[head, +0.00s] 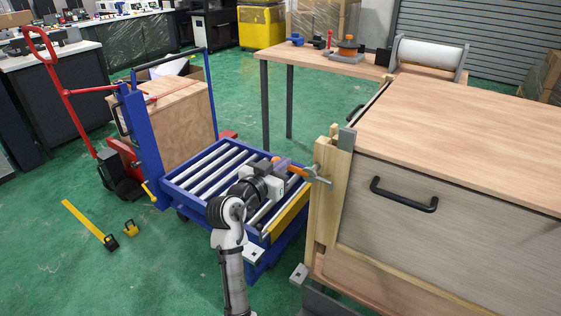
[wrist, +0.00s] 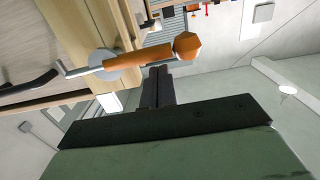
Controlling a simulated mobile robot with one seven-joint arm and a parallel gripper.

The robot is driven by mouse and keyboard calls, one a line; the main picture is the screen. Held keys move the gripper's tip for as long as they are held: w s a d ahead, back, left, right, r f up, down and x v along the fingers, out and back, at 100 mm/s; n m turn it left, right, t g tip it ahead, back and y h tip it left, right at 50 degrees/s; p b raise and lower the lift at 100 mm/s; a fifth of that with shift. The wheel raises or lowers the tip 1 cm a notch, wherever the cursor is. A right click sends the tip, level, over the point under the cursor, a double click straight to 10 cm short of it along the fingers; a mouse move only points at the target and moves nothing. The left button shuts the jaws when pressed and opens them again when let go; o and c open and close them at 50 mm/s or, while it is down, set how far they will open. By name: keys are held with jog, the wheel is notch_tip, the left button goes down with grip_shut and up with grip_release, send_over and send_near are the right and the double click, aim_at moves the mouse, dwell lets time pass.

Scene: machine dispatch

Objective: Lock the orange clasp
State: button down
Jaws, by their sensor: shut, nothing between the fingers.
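The orange clasp (head: 292,168) is mounted on the light wooden post at the corner of the wooden cabinet. Its orange handle points left in the head view, toward my arm, and a grey metal part joins it to the post. In the wrist view the clasp (wrist: 140,57) shows a rounded orange end, a round metal plate and a bent metal rod. My gripper (wrist: 157,72) is shut and empty, its fingertips just below the handle in that picture. I cannot tell whether they touch it. In the head view my gripper (head: 280,175) partly hides the handle's end.
A blue roller cart (head: 205,170) stands under my gripper, left of the cabinet (head: 440,180) with its black handle (head: 403,195). A red pallet jack (head: 70,95) and a wooden crate (head: 183,120) stand further left.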

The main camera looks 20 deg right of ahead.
jog(key=shift+w+f+n, duration=0.1)
jog(key=shift+f+n, duration=0.35)
jog(key=shift+n, duration=0.25)
jog(key=s+d+f+n+p, duration=0.1)
jog(key=f+n+p, duration=0.1)
jog(key=f+n, duration=0.2)
jog(key=s+d+f+n+h+p, duration=0.1)
jog(key=s+f+n+p, duration=0.1)
jog(key=n, duration=0.9)
notch_tip(320, 180, down, 2)
jog(key=shift+s+d+p, duration=0.25)
jog(key=shift+d+p, duration=0.1)
jog(key=shift+p, duration=0.25)
jog(key=shift+s, duration=0.1)
dwell(0.6)
